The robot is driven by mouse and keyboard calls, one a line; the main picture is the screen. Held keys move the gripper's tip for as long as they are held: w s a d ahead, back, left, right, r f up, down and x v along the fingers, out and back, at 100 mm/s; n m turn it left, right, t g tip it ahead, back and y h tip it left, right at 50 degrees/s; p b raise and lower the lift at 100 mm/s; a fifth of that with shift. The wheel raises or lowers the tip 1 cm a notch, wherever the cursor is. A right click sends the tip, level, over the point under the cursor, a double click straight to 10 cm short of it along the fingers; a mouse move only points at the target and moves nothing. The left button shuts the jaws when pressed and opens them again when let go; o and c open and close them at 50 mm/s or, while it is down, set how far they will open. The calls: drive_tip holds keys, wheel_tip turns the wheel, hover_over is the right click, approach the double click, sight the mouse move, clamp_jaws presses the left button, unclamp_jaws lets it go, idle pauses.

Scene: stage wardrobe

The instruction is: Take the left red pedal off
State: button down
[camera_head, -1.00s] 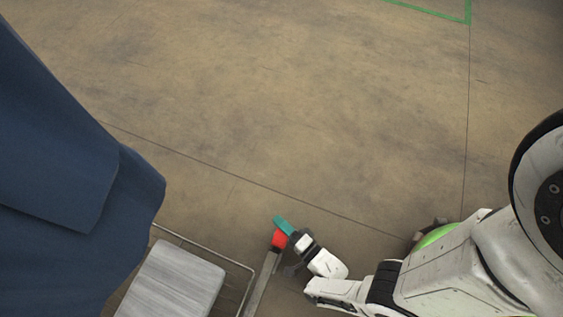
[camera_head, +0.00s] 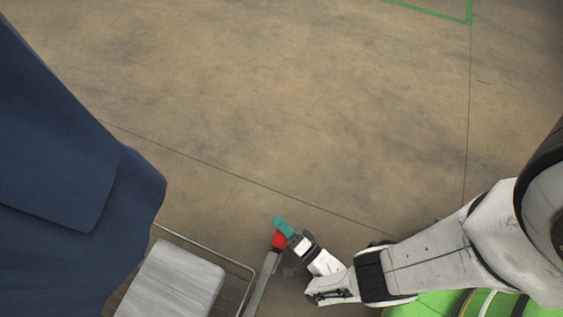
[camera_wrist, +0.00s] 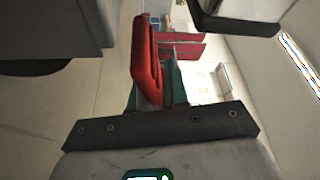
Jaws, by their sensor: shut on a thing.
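A red pedal (camera_head: 278,241) shows at the top end of a grey bar (camera_head: 262,284) in the head view. My gripper (camera_head: 285,228), with teal fingers, is at this pedal and shut on it. In the wrist view the red pedal (camera_wrist: 147,62) stands large and upright between the teal fingers (camera_wrist: 176,83), and its lower end is partly hidden by them. A second red piece (camera_wrist: 186,46) shows farther back in the wrist view, apart from my gripper. Whether the held pedal still touches the bar is unclear.
A wire frame (camera_head: 205,247) with a pale grey padded block (camera_head: 172,281) lies left of the bar. A large dark blue cloth shape (camera_head: 75,170) fills the left side. The floor (camera_head: 330,120) beyond my gripper is clear, with a green marking (camera_head: 435,12) far off.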

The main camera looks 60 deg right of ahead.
drive_tip(key=shift+s, duration=0.25)
idle(0.3)
drive_tip(key=c, duration=1.2)
unclamp_jaws()
drive_tip(key=shift+w, duration=0.1)
drive_tip(key=shift+w+r, duration=0.1)
